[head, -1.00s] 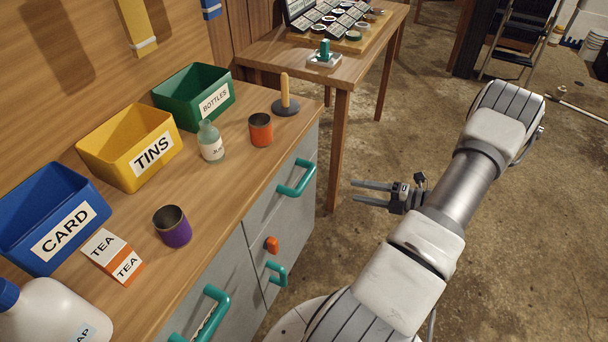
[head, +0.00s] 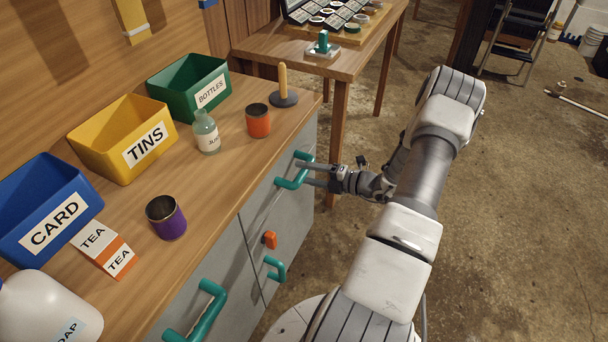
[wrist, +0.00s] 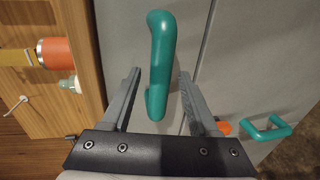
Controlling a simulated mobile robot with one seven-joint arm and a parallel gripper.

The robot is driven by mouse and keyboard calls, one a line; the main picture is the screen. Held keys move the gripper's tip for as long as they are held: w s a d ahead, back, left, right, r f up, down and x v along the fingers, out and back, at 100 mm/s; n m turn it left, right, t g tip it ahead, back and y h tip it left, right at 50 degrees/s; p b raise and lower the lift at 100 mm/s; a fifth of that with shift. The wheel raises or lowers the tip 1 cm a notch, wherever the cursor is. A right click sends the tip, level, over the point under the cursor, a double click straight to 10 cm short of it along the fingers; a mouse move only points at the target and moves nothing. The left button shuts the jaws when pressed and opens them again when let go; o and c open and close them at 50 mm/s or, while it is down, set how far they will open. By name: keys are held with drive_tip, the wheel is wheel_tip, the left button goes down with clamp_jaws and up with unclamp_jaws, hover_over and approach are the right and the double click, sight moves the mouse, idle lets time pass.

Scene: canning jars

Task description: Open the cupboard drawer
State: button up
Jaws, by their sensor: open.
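The grey cupboard (head: 252,225) has a drawer front (head: 262,200) at its upper right, under the wooden top. A teal bar handle (head: 296,174) is fixed on that drawer front, which looks closed. In the wrist view the handle (wrist: 158,65) stands between and ahead of the two fingers. My gripper (head: 302,173) is open, with its fingertips at the handle in the head view. In the wrist view my gripper (wrist: 157,85) has one finger on each side of the handle, with gaps visible between fingers and handle.
An orange knob (head: 269,240) and a lower teal handle (head: 276,268) sit below the drawer. Another teal handle (head: 204,308) is at the front left. Bins, tins and a bottle (head: 207,135) stand on the top.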

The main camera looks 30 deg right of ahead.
drive_tip(key=shift+w+a+f, duration=0.1)
drive_tip(key=shift+w+a, duration=0.15)
drive_tip(key=shift+w, duration=0.15)
clamp_jaws()
idle(1.3)
